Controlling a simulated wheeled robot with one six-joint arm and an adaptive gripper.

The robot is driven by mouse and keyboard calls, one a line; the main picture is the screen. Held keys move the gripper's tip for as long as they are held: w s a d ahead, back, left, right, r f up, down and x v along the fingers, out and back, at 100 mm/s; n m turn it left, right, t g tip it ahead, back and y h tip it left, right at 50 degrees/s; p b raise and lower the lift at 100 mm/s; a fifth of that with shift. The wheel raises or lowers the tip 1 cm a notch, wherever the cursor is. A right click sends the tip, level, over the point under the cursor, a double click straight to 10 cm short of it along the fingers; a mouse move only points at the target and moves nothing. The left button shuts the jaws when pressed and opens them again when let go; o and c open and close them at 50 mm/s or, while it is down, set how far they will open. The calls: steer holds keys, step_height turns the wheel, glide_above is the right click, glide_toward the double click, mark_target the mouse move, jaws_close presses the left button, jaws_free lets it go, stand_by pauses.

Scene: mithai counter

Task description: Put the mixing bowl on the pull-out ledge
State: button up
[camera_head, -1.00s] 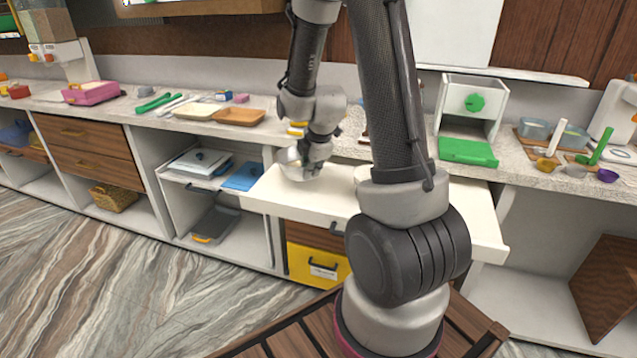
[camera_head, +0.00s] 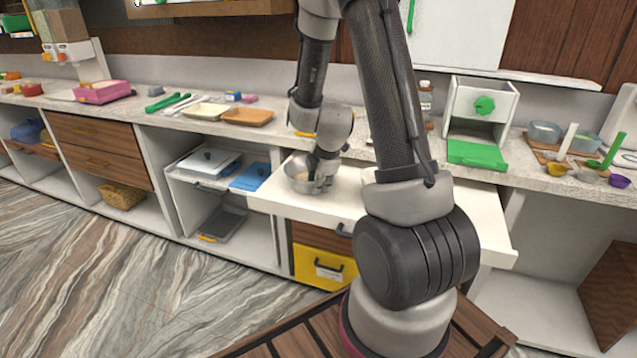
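The mixing bowl (camera_head: 300,183) is a silvery metal bowl with pale contents. It is upright at the left part of the white pull-out ledge (camera_head: 350,208) and looks to be resting on it, though its base contact is hard to make out. My gripper (camera_head: 322,178) is at the bowl's right side, pointing down at its rim. The fingers are small and partly hidden by the wrist, so I cannot tell whether they still pinch the rim.
A yellow drawer (camera_head: 322,268) is below the ledge. A tan tray (camera_head: 247,117) and a green-fronted white dispenser (camera_head: 478,120) stand on the counter behind. My arm hides the ledge's middle.

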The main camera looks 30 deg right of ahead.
steer(key=s+a+r+m, duration=0.2)
steer(key=s+r+m, duration=0.3)
steer(key=r, duration=0.5)
steer(key=s+a+r+m, duration=0.2)
steer(key=s+r, duration=0.6)
steer(key=r, duration=0.3)
steer(key=s+a+r+m, duration=0.1)
steer(key=s+r+m, duration=0.1)
steer(key=s+m, duration=0.2)
steer(key=s+a+r+m, duration=0.1)
steer(key=s+r+m, duration=0.1)
steer(key=s+m, duration=0.3)
steer(key=s, duration=0.3)
steer(key=shift+a+r+y, duration=0.25)
steer(key=shift+r+y, duration=0.05)
steer(key=shift+r, duration=0.05)
